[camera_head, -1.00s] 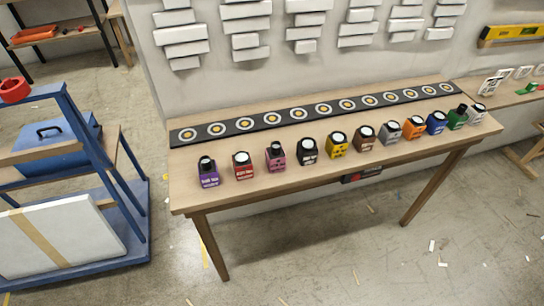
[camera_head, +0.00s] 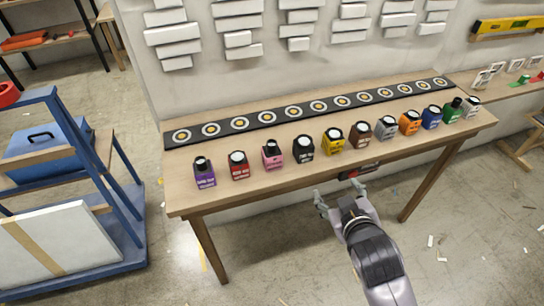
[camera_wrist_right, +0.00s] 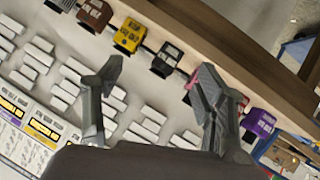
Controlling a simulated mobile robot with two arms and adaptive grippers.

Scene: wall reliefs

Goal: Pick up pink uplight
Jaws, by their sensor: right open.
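The pink uplight (camera_head: 272,158) is a small pink block with a dark top. It stands upright on the wooden table, between the red uplight (camera_head: 239,168) and the black uplight (camera_head: 304,151). My right gripper (camera_head: 339,194) is open and empty in front of the table's front edge, to the right of and nearer than the pink uplight. In the right wrist view my open fingers (camera_wrist_right: 160,68) show, and one finger hides most of the pink uplight (camera_wrist_right: 190,79). My left gripper is not in view.
A row of similar coloured uplights stands on the table (camera_head: 228,199), including purple (camera_head: 204,175) and yellow (camera_head: 333,142). A dark strip with ringed discs (camera_head: 250,121) lies behind them. White wall reliefs hang above. A blue cart (camera_head: 95,180) stands at left.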

